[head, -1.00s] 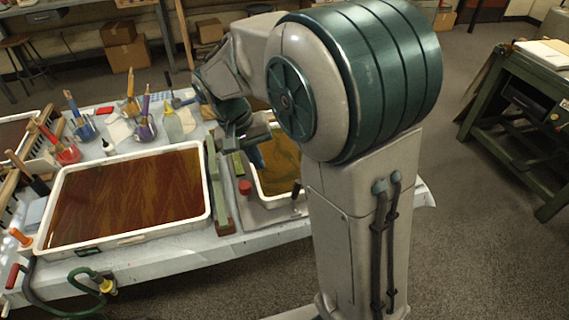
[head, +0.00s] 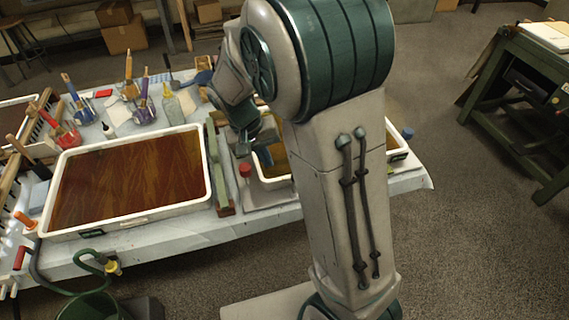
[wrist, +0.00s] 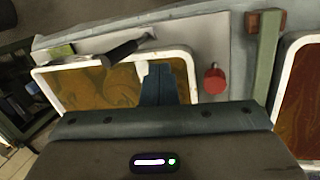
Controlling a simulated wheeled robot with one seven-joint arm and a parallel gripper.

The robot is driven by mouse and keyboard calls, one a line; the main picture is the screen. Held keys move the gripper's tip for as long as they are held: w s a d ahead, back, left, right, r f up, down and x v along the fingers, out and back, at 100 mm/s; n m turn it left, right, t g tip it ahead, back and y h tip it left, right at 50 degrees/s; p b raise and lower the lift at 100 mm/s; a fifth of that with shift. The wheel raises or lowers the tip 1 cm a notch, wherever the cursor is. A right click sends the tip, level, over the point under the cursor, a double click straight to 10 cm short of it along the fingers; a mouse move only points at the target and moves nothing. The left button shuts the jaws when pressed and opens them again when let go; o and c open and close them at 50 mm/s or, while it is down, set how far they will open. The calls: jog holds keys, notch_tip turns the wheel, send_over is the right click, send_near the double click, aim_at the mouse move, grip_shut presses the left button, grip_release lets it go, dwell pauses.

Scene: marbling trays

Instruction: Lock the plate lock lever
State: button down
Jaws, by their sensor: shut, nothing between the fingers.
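A lever with a black grip (wrist: 121,51) lies slanted on the grey plate (wrist: 192,48) beside the small tray's rim in the wrist view. I take it for the plate lock lever; my arm seems to hide it in the head view. My gripper (wrist: 160,68) is shut and empty, with its fingers over the small tray (wrist: 85,90), apart from the lever and to its right in the picture. In the head view my gripper (head: 264,155) hangs over the same tray (head: 275,182).
A red knob (wrist: 214,79) stands on the plate; it also shows in the head view (head: 245,170). A green rail (head: 222,175) separates the small tray from a large tray of brown liquid (head: 206,170). Cups of brushes (head: 132,90) stand behind.

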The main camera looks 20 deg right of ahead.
jog(key=shift+s+d+f+p, duration=0.1)
jog(key=shift+s+d+f, duration=0.05)
jog(key=shift+d+f, duration=0.5)
jog(key=shift+s+d+f+p, duration=0.15)
jog(key=shift+d+f, duration=0.25)
jog(key=shift+d, duration=0.5)
jog(key=shift+s+d+f+p, duration=0.1)
jog(key=shift+s+d+f, duration=0.1)
jog(key=shift+d+f, duration=0.45)
jog(key=shift+d+r, duration=0.1)
jog(key=shift+r, duration=0.05)
